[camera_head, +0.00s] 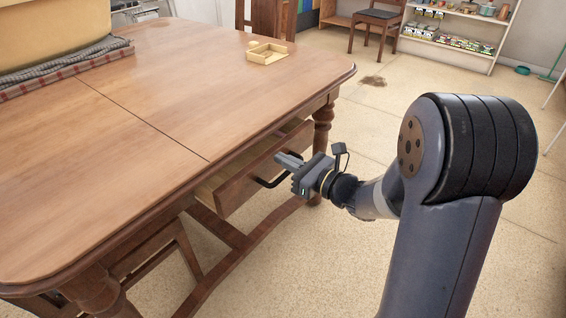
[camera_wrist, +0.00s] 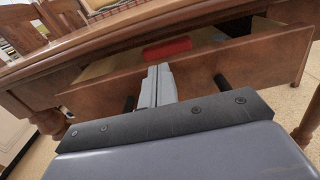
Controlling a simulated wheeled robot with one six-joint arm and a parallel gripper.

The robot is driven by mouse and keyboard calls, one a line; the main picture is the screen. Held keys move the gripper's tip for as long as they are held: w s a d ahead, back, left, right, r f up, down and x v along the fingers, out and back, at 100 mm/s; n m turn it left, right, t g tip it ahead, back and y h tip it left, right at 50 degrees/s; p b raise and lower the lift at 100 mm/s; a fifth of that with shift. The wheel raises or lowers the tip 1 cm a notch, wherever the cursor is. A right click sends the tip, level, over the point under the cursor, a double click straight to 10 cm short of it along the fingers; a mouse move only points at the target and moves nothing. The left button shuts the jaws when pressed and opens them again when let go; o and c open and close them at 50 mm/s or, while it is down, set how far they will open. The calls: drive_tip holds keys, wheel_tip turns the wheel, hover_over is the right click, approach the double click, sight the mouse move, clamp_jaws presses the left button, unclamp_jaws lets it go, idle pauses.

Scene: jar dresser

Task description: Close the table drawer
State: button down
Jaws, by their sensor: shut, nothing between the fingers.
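The wooden table (camera_head: 160,90) fills the left half of the head view. Its drawer (camera_head: 240,187) stands pulled out from under the tabletop on the side facing my arm. A dark bar handle (camera_head: 268,183) is on the drawer front. My gripper (camera_head: 290,160) is shut and empty at the drawer front, by the handle. In the wrist view, the shut fingers (camera_wrist: 158,72) point at the drawer front (camera_wrist: 270,55), between the two dark handle ends. I cannot tell whether they touch it. A red thing (camera_wrist: 167,48) shows inside the open drawer.
A small yellow tray (camera_head: 267,54) lies on the tabletop's far part. A large yellow container (camera_head: 50,30) stands on a checked cloth (camera_head: 70,66) at the left. A chair (camera_head: 377,22) and a shelf (camera_head: 455,40) stand at the back. The floor right of the table is mostly clear.

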sight(273, 154)
drive_tip(key=shift+w+a, duration=0.3)
drive_tip(key=shift+a, duration=0.05)
drive_tip(key=x, duration=0.5)
drive_tip(key=shift+d, duration=0.1)
idle(0.3)
